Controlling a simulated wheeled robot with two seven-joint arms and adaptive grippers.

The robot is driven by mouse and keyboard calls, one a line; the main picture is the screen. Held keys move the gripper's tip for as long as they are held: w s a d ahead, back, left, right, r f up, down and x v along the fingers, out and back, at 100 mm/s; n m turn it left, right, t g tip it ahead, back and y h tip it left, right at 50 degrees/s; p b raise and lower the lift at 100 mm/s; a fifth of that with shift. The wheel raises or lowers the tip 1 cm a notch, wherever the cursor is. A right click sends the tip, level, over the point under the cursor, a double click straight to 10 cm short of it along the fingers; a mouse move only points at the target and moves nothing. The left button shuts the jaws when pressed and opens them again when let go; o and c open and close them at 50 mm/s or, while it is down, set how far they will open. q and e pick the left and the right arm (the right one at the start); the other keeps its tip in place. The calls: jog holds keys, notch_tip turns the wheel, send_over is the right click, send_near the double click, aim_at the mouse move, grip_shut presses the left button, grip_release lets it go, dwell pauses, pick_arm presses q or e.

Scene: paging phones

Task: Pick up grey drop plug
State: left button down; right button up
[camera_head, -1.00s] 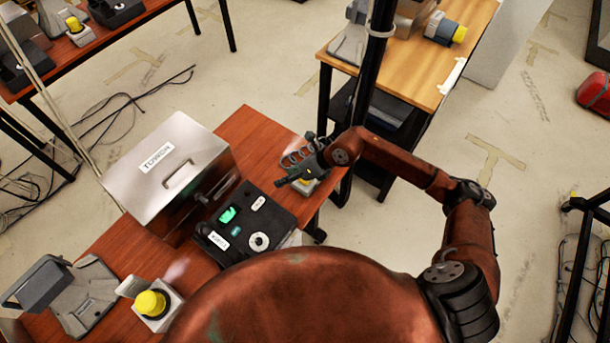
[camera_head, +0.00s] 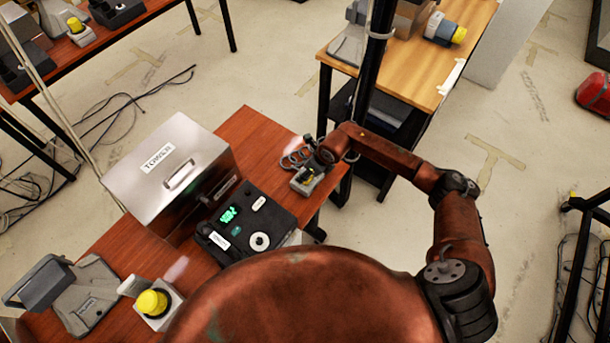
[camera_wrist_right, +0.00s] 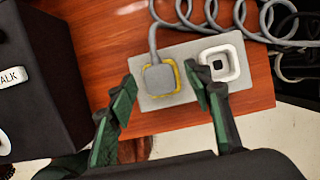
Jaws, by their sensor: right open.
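The grey drop plug (camera_wrist_right: 159,79) sits in a yellow-rimmed socket on a grey base plate (camera_wrist_right: 185,101), with its grey cord running up from it in the right wrist view. The base plate shows small near the red-brown table's right edge in the head view (camera_head: 308,187). My right gripper (camera_wrist_right: 163,87) is open and empty, with one green-padded finger on each side of the plug; I see no grip on it. In the head view the right gripper (camera_head: 312,164) is above the plate and partly hides it. My left gripper is out of view.
A white square socket (camera_wrist_right: 220,63) is close beside the right finger. Coiled grey cord (camera_wrist_right: 240,18) lies behind the plate. A black talk console (camera_head: 246,224) stands to the left, with a metal box (camera_head: 165,170) beyond it.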

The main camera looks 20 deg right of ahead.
jog(key=c, duration=1.2)
jog(key=shift+r, duration=0.1)
jog(key=shift+c, duration=0.2)
